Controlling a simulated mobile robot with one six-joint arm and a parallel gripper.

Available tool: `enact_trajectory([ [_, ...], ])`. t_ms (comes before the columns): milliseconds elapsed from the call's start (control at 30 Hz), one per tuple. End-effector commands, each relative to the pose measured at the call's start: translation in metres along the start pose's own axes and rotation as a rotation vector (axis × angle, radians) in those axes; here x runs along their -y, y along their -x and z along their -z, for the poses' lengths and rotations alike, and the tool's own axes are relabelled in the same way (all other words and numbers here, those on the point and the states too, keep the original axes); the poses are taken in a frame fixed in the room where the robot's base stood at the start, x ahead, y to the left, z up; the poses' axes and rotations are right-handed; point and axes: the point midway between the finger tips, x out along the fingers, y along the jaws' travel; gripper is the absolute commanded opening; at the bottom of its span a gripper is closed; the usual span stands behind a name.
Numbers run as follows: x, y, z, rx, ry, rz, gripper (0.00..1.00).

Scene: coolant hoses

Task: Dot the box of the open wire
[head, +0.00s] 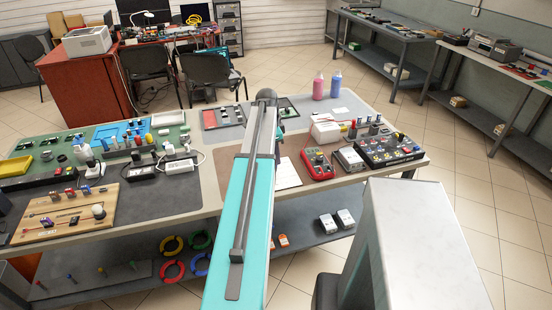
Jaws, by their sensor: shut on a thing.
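My arm reaches away over the middle of the table, and its links hide its far end. My gripper cannot be made out, nor anything in it. A white sheet (288,175) lies right of my arm, partly covered by it; no boxes or marks on it can be read. A red handheld device (318,164), perhaps a meter, lies to the right of the sheet. A black panel (373,160) with several coloured posts sits near the table's right end. Which wire is open cannot be told.
A small grey device (348,157) lies between the red device and the panel. A white box (325,131) stands behind them. Pink (318,87) and blue (336,86) bottles stand at the back. A wooden board (62,212) and a power strip (180,166) crowd the left side.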

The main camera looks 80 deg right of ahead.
Motion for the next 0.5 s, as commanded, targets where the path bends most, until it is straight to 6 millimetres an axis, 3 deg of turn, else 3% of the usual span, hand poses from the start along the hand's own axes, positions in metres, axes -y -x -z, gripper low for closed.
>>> enact_trajectory([
  [500,0.000,0.029,0.004,0.000,0.000,0.001,0.01],
])
